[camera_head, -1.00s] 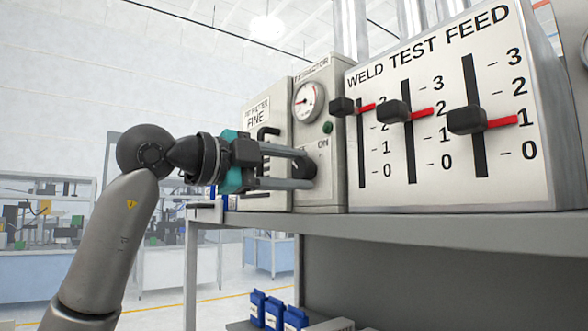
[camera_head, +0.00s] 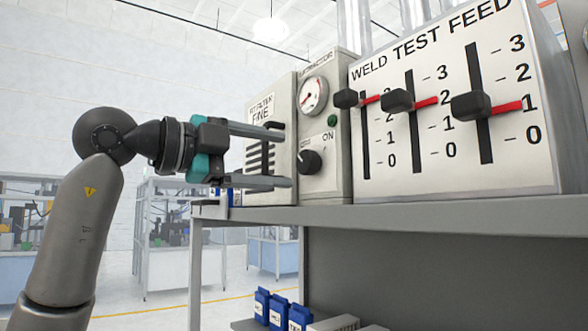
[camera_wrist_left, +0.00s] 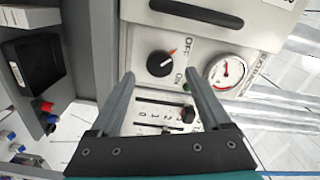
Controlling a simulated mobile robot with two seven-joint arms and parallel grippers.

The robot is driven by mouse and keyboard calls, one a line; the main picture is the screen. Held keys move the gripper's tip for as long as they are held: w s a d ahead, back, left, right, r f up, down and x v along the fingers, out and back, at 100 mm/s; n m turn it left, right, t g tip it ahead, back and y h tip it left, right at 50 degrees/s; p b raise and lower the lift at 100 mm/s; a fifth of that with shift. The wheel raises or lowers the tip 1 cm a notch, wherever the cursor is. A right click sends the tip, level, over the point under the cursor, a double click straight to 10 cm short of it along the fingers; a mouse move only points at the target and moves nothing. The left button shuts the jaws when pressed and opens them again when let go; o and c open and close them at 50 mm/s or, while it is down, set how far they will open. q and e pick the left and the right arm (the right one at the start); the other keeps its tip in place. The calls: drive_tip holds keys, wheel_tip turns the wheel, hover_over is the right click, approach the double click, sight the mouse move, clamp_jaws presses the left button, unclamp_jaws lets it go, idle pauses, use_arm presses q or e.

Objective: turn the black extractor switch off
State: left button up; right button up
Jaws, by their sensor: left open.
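The black extractor switch (camera_head: 310,161) is a round knob on the grey extractor panel (camera_head: 323,193), partly below a gauge. In the left wrist view the knob (camera_wrist_left: 160,64) has an orange pointer mark towards the upper right, roughly at the word OFF; ON is printed lower right. My left gripper (camera_head: 290,157) is open, with its fingers spread one above the other in the head view. It stands left of the knob, apart from it, and nothing is between its fingers. My right gripper is in neither view.
A round gauge (camera_head: 312,96) and a green lamp (camera_head: 332,121) sit above the knob. The filter box (camera_head: 282,88) stands to the left. A panel with three black sliders (camera_head: 472,105) stands to the right. The shelf edge (camera_head: 400,213) runs below.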

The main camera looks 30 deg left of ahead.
use_arm(q)
drive_tip(key=b+v, duration=0.1)
drive_tip(key=v, duration=0.9)
drive_tip(key=shift+s, duration=0.1)
